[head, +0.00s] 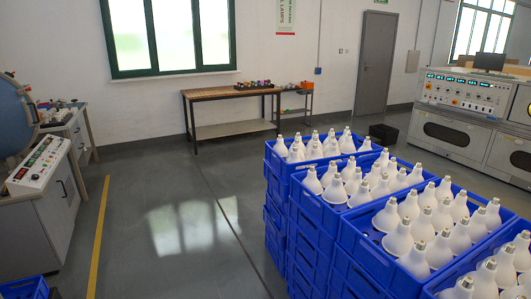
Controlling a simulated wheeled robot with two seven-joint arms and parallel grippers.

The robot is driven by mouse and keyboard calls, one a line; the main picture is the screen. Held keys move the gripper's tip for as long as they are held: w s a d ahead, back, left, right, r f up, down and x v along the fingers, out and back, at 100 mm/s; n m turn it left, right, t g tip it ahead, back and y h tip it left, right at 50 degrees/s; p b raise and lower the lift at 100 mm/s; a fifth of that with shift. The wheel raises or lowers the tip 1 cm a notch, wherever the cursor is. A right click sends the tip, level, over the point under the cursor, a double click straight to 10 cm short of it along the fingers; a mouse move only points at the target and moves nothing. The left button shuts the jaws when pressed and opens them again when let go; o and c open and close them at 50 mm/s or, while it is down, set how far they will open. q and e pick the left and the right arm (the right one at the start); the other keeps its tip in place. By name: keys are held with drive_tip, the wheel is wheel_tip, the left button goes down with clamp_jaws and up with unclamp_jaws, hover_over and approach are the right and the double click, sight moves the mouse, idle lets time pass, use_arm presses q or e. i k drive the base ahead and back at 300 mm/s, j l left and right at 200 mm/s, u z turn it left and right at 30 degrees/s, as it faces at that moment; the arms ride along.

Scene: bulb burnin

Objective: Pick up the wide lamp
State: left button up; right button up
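Many white lamps with metal caps stand cap-up in stacked blue crates at the right of the head view. Lamps stand in the far crate, such as one lamp (281,147), and in the crate nearer to me, such as one with a broad flared body (398,240). More lamps (483,279) fill the crate at the lower right, cut off by the frame edge. I cannot tell which one is the wide lamp. Neither of my grippers is in view.
The blue crate stacks (310,240) stand close on the right. A wooden workbench (230,92) with small items is at the back wall. A console (40,160) stands left, a test cabinet (465,115) right. The grey floor (190,200) between is clear.

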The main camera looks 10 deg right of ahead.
sight(281, 148)
drive_tip(key=i+j+z, duration=0.1)
drive_tip(key=i+z, duration=0.3)
drive_tip(key=i+j+z, duration=0.2)
drive_tip(key=z, duration=0.25)
drive_tip(key=i+j+z, duration=0.25)
drive_tip(key=z, duration=0.15)
